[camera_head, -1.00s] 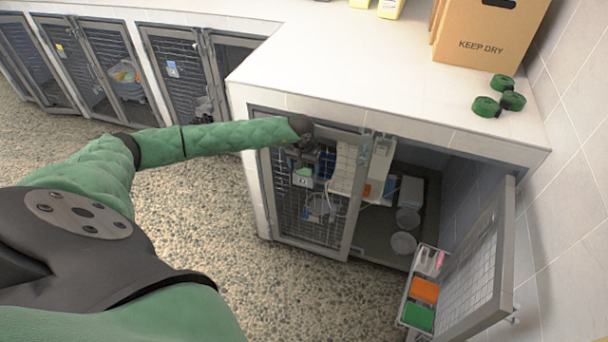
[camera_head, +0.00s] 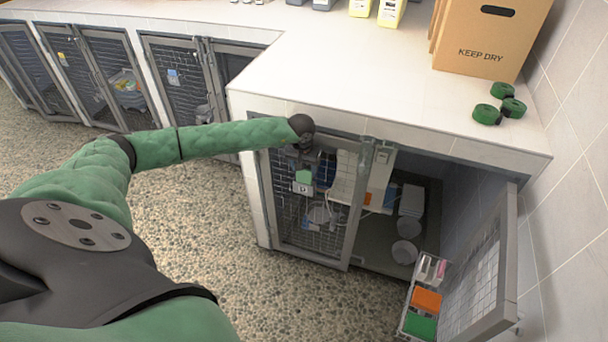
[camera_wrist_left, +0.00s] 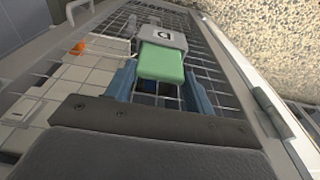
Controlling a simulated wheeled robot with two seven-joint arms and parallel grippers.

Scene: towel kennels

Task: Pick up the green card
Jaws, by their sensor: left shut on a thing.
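The green card (camera_head: 304,177) is at the front of the left, closed mesh door of the corner kennel. My left gripper (camera_wrist_left: 160,85) is shut on the green card, which also shows in the left wrist view (camera_wrist_left: 160,62) between the blue fingers. A grey holder (camera_wrist_left: 165,37) with a dark round mark sits on the mesh just beyond the card; it also shows in the head view (camera_head: 302,188), below the card. I cannot tell whether the card's far edge still touches the holder. My right gripper is not in view.
The kennel's right door (camera_head: 485,280) stands open, with a rack (camera_head: 408,318) of orange and green items beside it. Inside are white containers. The counter above (camera_head: 350,85) holds a cardboard box (camera_head: 490,40) and green rolls (camera_head: 487,114). Floor in front is clear.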

